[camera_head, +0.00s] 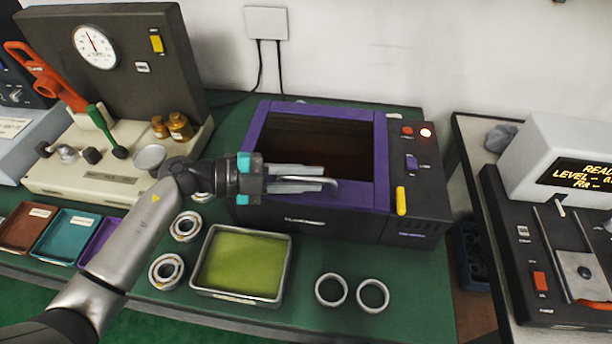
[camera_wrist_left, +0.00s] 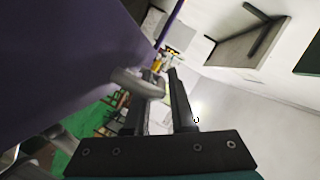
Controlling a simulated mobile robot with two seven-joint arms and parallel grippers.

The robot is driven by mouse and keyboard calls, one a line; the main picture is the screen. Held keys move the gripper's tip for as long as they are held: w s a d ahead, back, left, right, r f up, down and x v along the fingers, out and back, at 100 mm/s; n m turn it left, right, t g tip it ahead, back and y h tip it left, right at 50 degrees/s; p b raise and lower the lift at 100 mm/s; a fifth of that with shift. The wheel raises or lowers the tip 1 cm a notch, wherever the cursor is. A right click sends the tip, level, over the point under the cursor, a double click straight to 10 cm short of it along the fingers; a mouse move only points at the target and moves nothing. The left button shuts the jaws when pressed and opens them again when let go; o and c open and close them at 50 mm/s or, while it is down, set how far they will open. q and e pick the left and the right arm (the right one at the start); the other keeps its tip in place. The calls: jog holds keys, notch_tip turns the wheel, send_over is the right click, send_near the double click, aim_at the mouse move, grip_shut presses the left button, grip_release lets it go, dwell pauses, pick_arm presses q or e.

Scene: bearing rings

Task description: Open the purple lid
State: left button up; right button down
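The purple lid (camera_head: 381,150) is a purple frame around a dark window on top of a dark box. It looks closed. Its grey bar handle (camera_head: 326,183) is at the front edge; it also shows in the left wrist view (camera_wrist_left: 138,82). My left gripper (camera_head: 312,178) reaches in from the left over the lid's front edge, at the handle. Its two fingers are apart, and the left wrist view shows a gap between them (camera_wrist_left: 165,92). I cannot tell whether the handle lies fully between them. My right gripper is not in view.
Right of the lid is a control panel with a yellow lever (camera_head: 401,201) and a lit button (camera_head: 426,133). In front are a green-filled tray (camera_head: 243,298), bearings (camera_head: 166,271) and two rings (camera_head: 331,290). A gauge machine (camera_head: 110,50) stands left.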

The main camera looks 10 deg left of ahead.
pick_arm(q)
grip_shut()
dwell(1.2)
